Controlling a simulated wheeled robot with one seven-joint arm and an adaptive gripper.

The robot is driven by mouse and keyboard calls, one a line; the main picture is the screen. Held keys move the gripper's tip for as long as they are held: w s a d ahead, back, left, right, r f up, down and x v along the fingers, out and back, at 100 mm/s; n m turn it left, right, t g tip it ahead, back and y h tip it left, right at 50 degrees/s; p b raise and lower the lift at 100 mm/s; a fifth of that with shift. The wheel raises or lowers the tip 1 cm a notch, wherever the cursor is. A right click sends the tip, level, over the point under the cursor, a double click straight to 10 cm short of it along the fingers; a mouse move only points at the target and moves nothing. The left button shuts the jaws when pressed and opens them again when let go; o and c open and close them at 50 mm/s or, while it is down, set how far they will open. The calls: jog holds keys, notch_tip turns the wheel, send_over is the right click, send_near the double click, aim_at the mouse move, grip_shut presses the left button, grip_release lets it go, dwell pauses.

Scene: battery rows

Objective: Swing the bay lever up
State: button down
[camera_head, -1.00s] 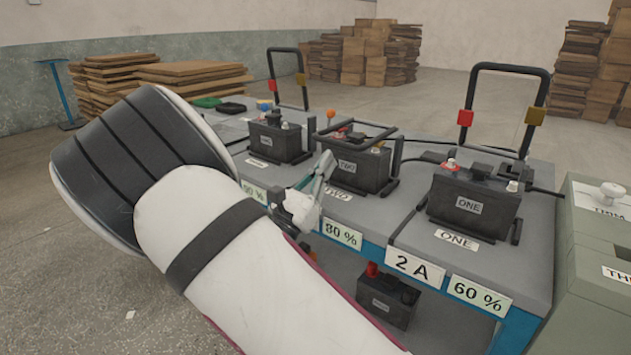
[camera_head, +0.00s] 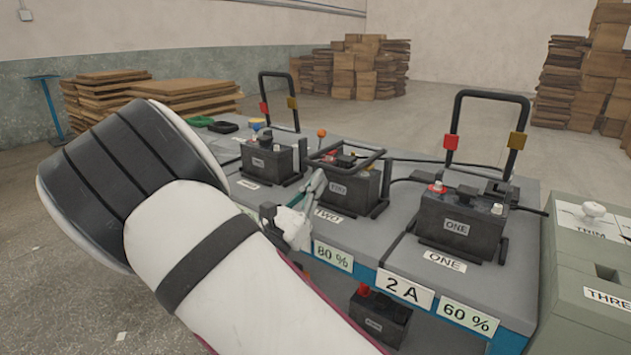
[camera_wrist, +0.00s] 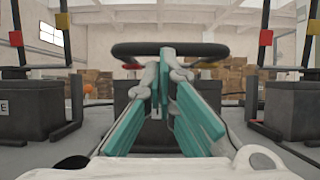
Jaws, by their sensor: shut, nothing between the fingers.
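The bay lever (camera_head: 365,147) is a black hoop folded down nearly flat over the dark battery TWO (camera_head: 350,188) in the middle bay. My gripper (camera_head: 320,177) is at the front left of battery TWO, below the hoop's near side. The wrist view shows its teal fingers (camera_wrist: 165,62) closed at the tips with nothing between them. I cannot tell whether the tips touch the bar. My forearm hides part of the bench front.
The neighbouring bays have upright hoops: battery ONE's hoop (camera_head: 522,112) to the right and another (camera_head: 277,76) at the far left, each with red and yellow blocks. A grey-green cabinet (camera_head: 590,300) stands at the right. A dark battery (camera_head: 380,318) sits below the bench. Cables cross the bench top.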

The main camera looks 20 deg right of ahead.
jog(key=shift+r+p, duration=0.55)
jog(key=shift+p, duration=0.35)
notch_tip(320, 180, up, 13)
jog(key=w+d+g+y+p, duration=0.2)
jog(key=g+y+p, duration=0.4)
jog(key=p, duration=1.5)
jog(key=w+d+r+g+y+p, duration=0.1)
jog(key=w+d+r+y+p, duration=0.3)
jog(key=w+d+r, duration=0.1)
jog(key=shift+d+r+g, duration=0.3)
jog(key=shift+d+r, duration=0.3)
jog(key=shift+d, duration=0.55)
jog(key=shift+s+r, duration=0.1)
jog(key=shift+s, duration=0.05)
